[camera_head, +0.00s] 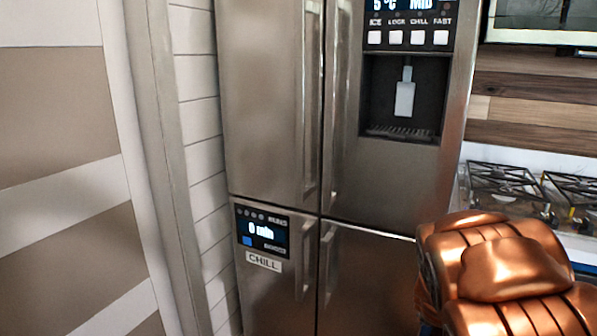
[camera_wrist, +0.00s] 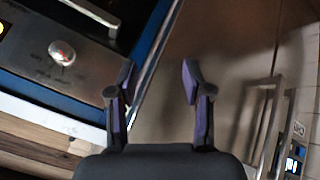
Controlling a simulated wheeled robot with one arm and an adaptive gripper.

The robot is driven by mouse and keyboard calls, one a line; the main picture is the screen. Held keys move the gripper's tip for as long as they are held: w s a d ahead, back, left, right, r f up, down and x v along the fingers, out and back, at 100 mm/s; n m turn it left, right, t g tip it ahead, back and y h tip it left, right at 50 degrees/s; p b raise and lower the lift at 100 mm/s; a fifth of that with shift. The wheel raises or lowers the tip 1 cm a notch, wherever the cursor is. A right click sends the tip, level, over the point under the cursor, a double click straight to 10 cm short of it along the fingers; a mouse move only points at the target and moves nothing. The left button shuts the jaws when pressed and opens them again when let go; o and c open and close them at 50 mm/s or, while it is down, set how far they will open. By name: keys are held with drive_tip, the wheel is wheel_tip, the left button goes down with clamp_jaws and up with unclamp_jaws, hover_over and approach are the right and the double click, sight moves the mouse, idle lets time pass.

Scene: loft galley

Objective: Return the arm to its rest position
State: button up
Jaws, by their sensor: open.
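My gripper (camera_wrist: 158,78) shows in the wrist view with its two dark, purple-sided fingers spread apart and nothing between them. Beyond the fingers are the fridge's steel front and the edge of the stove. In the head view, a copper-coloured part of my arm (camera_head: 515,270) fills the lower right corner, in front of the fridge's lower right door. The gripper's fingers cannot be seen in the head view.
A steel fridge (camera_head: 265,110) with closed doors and vertical handles stands ahead, with a dispenser (camera_head: 403,95) and a lower display panel (camera_head: 262,232). A gas stove (camera_head: 505,185) is at right. The wrist view shows a stove knob (camera_wrist: 62,53). A striped wall (camera_head: 60,120) is at left.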

drive_tip(key=s+a+r+g+y+p, duration=0.45)
drive_tip(key=s+a+r+p, duration=0.25)
drive_tip(key=s+a+r, duration=0.7)
drive_tip(key=s+a+r+g+p, duration=0.2)
drive_tip(key=s+r+p, duration=0.1)
drive_tip(key=s, duration=0.7)
drive_tip(key=s+a+r+g+p, duration=0.1)
drive_tip(key=s+r+g+p, duration=0.1)
drive_tip(key=s, duration=0.9)
wheel_tip(320, 180, up, 2)
drive_tip(key=shift+a+r+m+p, duration=0.1)
drive_tip(key=shift+a+m+p, duration=0.25)
drive_tip(key=shift+p, duration=0.25)
